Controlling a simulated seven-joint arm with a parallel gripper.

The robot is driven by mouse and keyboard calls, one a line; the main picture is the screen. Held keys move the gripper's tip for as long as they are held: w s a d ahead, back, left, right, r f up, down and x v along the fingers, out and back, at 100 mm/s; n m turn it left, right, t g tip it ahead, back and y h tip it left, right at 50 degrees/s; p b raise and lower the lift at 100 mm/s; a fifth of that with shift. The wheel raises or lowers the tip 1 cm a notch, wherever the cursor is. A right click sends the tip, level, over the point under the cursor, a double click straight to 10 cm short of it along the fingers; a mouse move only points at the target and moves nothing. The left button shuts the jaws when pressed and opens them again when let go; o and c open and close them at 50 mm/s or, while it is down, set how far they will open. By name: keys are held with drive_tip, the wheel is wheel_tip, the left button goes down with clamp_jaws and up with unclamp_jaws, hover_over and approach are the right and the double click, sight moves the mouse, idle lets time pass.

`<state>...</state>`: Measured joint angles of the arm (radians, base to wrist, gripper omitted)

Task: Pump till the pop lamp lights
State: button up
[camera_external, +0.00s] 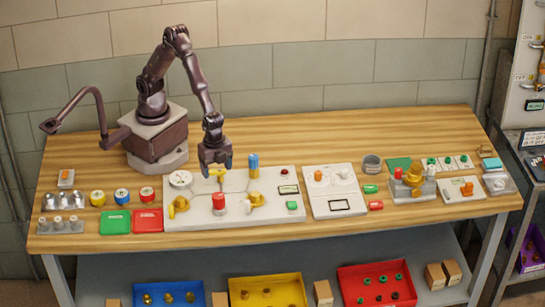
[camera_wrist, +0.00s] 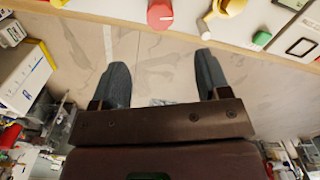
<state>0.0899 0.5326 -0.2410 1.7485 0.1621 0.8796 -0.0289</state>
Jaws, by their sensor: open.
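My gripper (camera_external: 216,163) hangs over the white panel board (camera_external: 185,217), fingers apart and empty. In the wrist view the two dark fingers of my gripper (camera_wrist: 162,80) stand wide apart with nothing between them. Just below it in the outside view is a yellow handle (camera_external: 218,174), near the fingertips; whether they touch is unclear. The board also bears a red knob (camera_external: 219,201), a yellow valve (camera_external: 256,199), a blue cylinder (camera_external: 253,166) and a round gauge (camera_external: 180,180). A small red dome (camera_external: 284,170), perhaps the lamp, sits above a label; I cannot tell whether it is lit.
A second white panel (camera_external: 334,190) stands right of the board, then a grey box with a yellow valve (camera_external: 413,177). Green (camera_external: 116,222) and red (camera_external: 148,220) trays lie at the left. Coloured bins, such as a yellow one (camera_external: 268,290), sit below the table.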

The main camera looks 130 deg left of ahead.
sight(218, 195)
wheel_tip(218, 195, down, 14)
drive_tip(key=n, duration=0.7)
drive_tip(key=shift+s+r, duration=0.1)
drive_tip(key=shift+r, duration=0.05)
drive_tip(key=shift+c, duration=0.3)
